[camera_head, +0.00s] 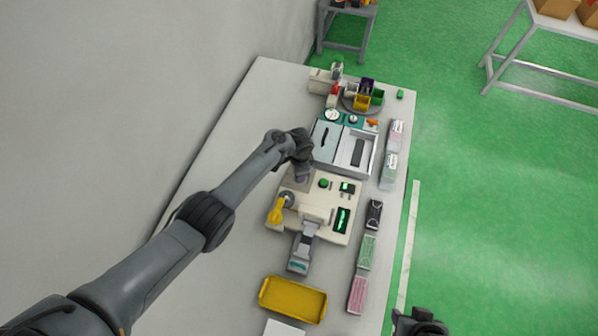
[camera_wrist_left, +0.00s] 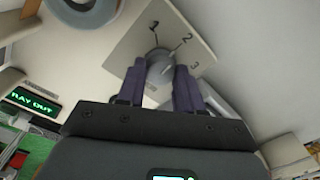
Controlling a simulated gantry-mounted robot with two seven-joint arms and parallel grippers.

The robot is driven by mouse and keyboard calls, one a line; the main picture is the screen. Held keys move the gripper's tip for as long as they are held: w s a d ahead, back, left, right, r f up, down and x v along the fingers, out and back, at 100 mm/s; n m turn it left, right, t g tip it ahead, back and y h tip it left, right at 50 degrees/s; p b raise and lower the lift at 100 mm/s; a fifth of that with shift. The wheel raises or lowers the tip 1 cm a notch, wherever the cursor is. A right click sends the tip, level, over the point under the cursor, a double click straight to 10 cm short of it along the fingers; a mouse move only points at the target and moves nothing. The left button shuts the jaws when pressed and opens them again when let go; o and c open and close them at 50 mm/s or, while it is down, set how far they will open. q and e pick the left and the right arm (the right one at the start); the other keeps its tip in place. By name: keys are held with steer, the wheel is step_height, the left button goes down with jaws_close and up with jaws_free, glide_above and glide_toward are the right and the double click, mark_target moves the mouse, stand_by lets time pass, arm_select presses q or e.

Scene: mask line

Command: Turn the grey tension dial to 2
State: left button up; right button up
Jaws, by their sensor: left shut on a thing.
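The grey tension dial (camera_wrist_left: 160,68) sits on a pale plate (camera_wrist_left: 133,45) marked 1, 2 and 3 in the left wrist view. My left gripper (camera_wrist_left: 160,82) has its two dark fingers on either side of the dial and is shut on it. A thin light mark on the dial points toward the 2 and 3 side; its exact number is hard to tell. In the head view my left gripper (camera_head: 302,174) is over the back left of the cream machine (camera_head: 318,222) and hides the dial. My right gripper (camera_head: 420,322) is at the bottom edge, its fingers unclear.
A yellow lever (camera_head: 276,212) stands on the machine close to my left gripper. A green-lit display (camera_wrist_left: 32,101) reads TRAY OUT. A grey-teal unit (camera_head: 345,145) stands behind, a yellow tray (camera_head: 292,299) in front. Mask packs (camera_head: 367,251) line the right edge.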

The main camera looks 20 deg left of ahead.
stand_by(0.6)
arm_select(q)
steer(key=o, duration=1)
steer(key=shift+o, duration=0.2)
steer(key=shift+r, duration=0.15)
step_height(320, 180, up, 11)
steer(key=p, duration=0.4)
steer(key=shift+s+f, duration=0.2)
